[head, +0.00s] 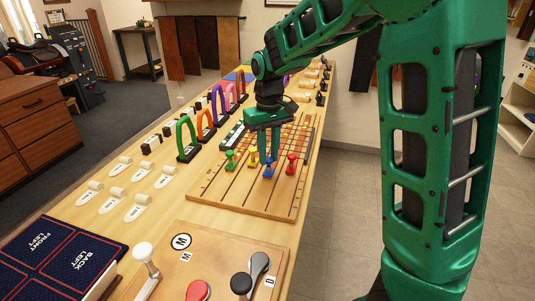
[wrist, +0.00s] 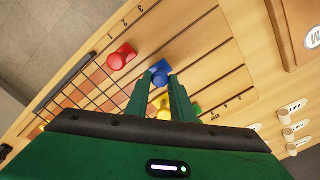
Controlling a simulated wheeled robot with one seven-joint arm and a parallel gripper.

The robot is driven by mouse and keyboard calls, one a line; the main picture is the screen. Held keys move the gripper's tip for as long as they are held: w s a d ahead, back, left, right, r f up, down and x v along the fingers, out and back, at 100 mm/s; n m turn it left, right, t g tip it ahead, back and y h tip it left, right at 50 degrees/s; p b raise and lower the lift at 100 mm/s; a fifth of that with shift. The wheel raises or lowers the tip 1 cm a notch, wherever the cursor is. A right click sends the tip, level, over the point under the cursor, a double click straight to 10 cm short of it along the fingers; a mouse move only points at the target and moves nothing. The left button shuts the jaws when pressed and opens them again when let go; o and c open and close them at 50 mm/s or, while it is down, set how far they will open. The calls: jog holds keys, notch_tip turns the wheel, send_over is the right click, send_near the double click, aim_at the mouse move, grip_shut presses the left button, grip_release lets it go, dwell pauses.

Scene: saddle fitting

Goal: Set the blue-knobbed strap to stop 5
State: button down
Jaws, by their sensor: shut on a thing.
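The blue-knobbed strap's knob (head: 268,171) stands on the slotted wooden board (head: 215,195), between the yellow knob (head: 253,159) and the red knob (head: 291,164). In the wrist view the blue knob (wrist: 160,69) sits at the fingertips. My gripper (head: 267,158) points down over the board, its fingers closed on the blue knob. In the wrist view the gripper (wrist: 159,80) has one finger on each side of it. The yellow knob (wrist: 163,107) shows lower, behind the tips. Stop numbers are too small to read surely, so the blue knob's stop cannot be told.
The green knob (head: 230,158) is left of the yellow one, close by. Coloured upright loops (head: 186,138) stand left of the board. A lever panel (head: 215,265) lies in front, and a dark blue panel (head: 65,255) at the near left. White tags (head: 134,206) lie between.

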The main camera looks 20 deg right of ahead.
jog(key=s+a, duration=0.2)
jog(key=s, duration=0.1)
jog(key=s+a, duration=0.4)
jog(key=s, duration=0.1)
jog(key=shift+s+a, duration=0.15)
jog(key=shift+s, duration=0.2)
jog(key=c, duration=1.5)
grip_release()
jog(key=shift+c, duration=0.2)
jog(key=shift+r, duration=0.1)
notch_tip(320, 180, up, 11)
jog(key=shift+f, duration=0.2)
